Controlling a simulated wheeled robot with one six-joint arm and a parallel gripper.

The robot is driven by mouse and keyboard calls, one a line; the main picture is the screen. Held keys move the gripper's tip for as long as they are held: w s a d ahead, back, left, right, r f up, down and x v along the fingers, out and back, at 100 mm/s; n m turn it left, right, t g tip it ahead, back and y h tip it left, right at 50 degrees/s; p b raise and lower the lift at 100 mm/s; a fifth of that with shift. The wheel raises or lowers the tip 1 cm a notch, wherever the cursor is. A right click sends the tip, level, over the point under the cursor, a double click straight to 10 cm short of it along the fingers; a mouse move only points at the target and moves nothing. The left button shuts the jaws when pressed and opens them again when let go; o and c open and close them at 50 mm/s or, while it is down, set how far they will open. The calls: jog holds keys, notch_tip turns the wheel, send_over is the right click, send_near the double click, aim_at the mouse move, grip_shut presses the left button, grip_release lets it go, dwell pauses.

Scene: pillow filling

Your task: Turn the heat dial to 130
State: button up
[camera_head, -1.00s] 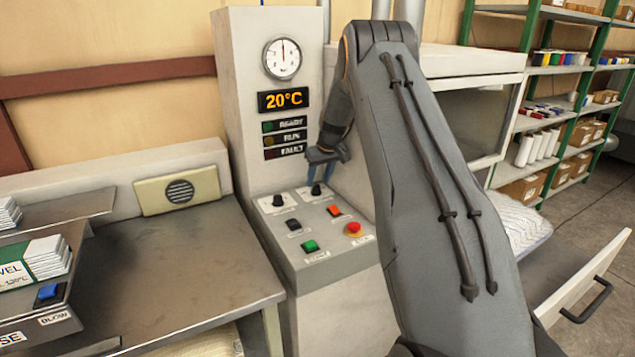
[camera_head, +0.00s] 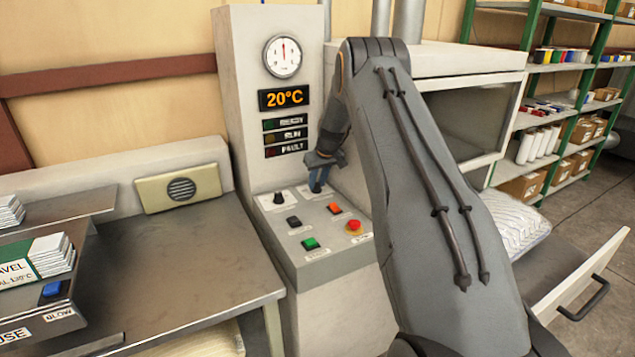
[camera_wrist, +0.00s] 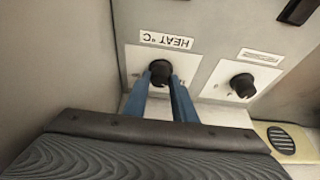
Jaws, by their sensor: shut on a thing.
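The heat dial (camera_wrist: 160,70) is a black knob on a white plate, with the label "HEAT °C" beside it in the wrist view. My gripper (camera_wrist: 162,80) has its two blue fingers closed on the sides of this knob. In the head view my gripper (camera_head: 319,182) comes down on the right knob of the sloped control panel (camera_head: 290,261), and its fingers hide most of that knob. The orange display (camera_head: 284,97) reads 20°C. The dial's pointer and scale marks cannot be read.
A second black knob (camera_head: 279,198) stands left of the gripped one. A black button (camera_head: 293,222), a green button (camera_head: 310,243), an orange button (camera_head: 334,208) and a red mushroom button (camera_head: 354,225) sit nearby. A metal table (camera_head: 180,265) lies to the left.

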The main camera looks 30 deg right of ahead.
jog(key=shift+m+b, duration=0.3)
jog(key=shift+m, duration=0.1)
jog(key=m+b, duration=0.1)
jog(key=m+h+b, duration=0.1)
jog(key=m+b, duration=0.1)
jog(key=m+h+b, duration=0.1)
jog(key=m+b, duration=0.1)
jog(key=shift+w+a+f, duration=0.15)
jog(key=shift+a, duration=0.1)
jog(key=m+b, duration=0.2)
jog(key=m+g+h+b, duration=0.1)
jog(key=m+b, duration=0.1)
jog(key=b, duration=0.1)
jog(key=shift+h, duration=0.3)
jog(key=shift+m+g+b, duration=0.4)
jog(key=shift+m+b, duration=0.6)
jog(key=shift+b, duration=0.1)
jog(key=shift+r+h, duration=0.2)
jog(key=shift+h, duration=0.1)
jog(key=o, duration=1)
jog(key=shift+a+r, duration=0.1)
